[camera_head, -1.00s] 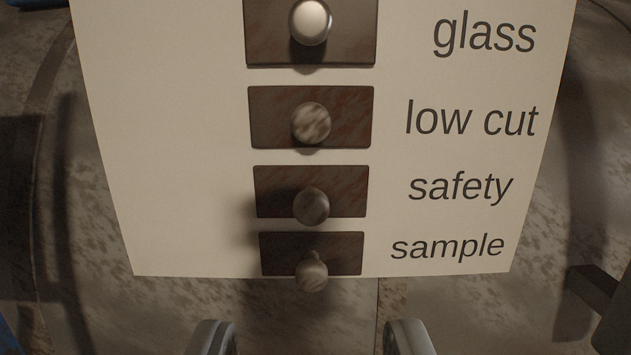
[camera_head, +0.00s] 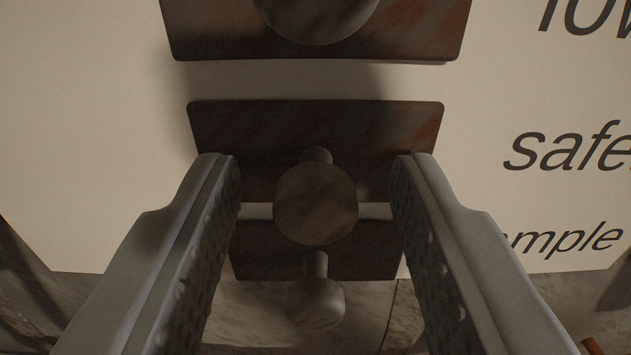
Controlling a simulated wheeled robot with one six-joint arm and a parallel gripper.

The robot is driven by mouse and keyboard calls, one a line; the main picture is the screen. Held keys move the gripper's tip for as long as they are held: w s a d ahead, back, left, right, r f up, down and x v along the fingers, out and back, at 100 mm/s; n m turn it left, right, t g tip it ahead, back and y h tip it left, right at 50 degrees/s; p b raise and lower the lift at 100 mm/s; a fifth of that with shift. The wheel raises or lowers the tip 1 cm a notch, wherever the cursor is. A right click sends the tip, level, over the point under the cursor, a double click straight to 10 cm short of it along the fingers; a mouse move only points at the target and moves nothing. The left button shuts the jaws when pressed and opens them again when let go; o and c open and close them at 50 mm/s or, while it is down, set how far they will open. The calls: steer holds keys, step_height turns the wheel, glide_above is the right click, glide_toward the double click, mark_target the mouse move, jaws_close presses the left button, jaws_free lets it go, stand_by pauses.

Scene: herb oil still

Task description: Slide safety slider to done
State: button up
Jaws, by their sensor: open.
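The safety slider is a dark brown plate (camera_head: 260,135) with a round brown knob (camera_head: 316,204) on a short stem, in the middle of the view. The word "safety" (camera_head: 570,148) stands to its right, cut off by the frame edge. My gripper (camera_head: 316,175) is open, with one finger to the left of the safety knob and one to the right. There is a visible gap between the knob and each finger. The fingers cover the lower corners of the safety plate.
The sample slider's knob (camera_head: 316,302) sits just below, also between the lines of my fingers. The low cut slider's knob (camera_head: 316,15) is above, partly cut off. All are on a cream panel (camera_head: 90,120). A mottled floor (camera_head: 265,310) shows below the panel.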

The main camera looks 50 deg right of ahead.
jaws_close()
steer(key=shift+w+a, duration=0.1)
steer(key=w+a, duration=0.2)
steer(key=w, duration=0.1)
steer(key=w+a, duration=0.3)
steer(key=shift+w+a, duration=0.4)
